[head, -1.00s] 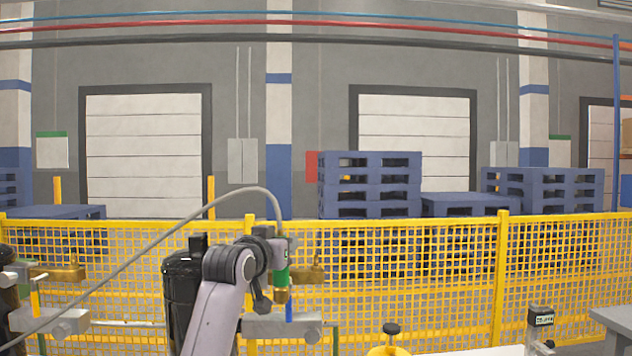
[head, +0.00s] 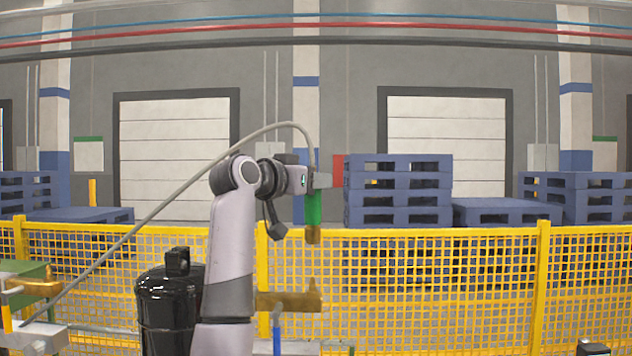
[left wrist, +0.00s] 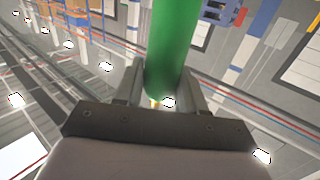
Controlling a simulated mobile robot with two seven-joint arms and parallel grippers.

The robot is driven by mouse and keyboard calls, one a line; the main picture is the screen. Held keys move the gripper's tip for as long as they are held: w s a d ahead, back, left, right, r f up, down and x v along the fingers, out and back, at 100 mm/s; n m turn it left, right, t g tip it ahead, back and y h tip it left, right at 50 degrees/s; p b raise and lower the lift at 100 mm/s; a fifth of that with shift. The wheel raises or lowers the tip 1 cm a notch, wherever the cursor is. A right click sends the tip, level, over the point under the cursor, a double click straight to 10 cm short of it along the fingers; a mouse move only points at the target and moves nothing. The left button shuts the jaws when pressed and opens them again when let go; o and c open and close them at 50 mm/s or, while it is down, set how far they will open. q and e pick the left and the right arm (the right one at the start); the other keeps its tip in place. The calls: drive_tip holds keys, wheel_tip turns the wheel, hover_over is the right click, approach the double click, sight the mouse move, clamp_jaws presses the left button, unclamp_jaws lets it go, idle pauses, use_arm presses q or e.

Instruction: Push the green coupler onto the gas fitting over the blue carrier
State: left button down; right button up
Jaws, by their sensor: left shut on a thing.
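The green coupler (head: 314,208) has a brass lower end and a grey hose from its top. My left gripper (head: 318,181) is shut on it and holds it upright in the air. In the left wrist view the coupler (left wrist: 168,50) stands between the two fingers (left wrist: 165,95). The brass gas fitting (head: 292,301) sits over the blue carrier (head: 277,335), below the coupler in the head view. A clear gap shows between the coupler's lower end and the fitting; their depth offset is hard to tell. My right gripper is not in view.
A black compressor (head: 168,305) stands left of my left arm. Another brass fitting (head: 38,287) over a yellow carrier (head: 7,320) is at the far left. The grey hose (head: 185,172) arcs across the left side. A yellow mesh fence (head: 430,290) runs behind.

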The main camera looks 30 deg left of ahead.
sight(308, 230)
use_arm(q)
drive_tip(key=shift+s, duration=0.1)
drive_tip(key=shift+f+b, duration=1.85)
drive_tip(key=shift+f, duration=1)
drive_tip(key=shift+p, duration=0.6)
drive_tip(key=shift+f+b, duration=1.2)
drive_tip(key=shift+f, duration=0.75)
drive_tip(key=c, duration=0.6)
unclamp_jaws()
drive_tip(key=shift+s+a+r+b, duration=0.1)
drive_tip(key=shift+s+b, duration=0.25)
drive_tip(key=shift+s, duration=1.45)
drive_tip(key=shift+s+a+r+b, duration=0.1)
drive_tip(key=shift+s+b, duration=0.25)
drive_tip(key=shift+s, duration=1.45)
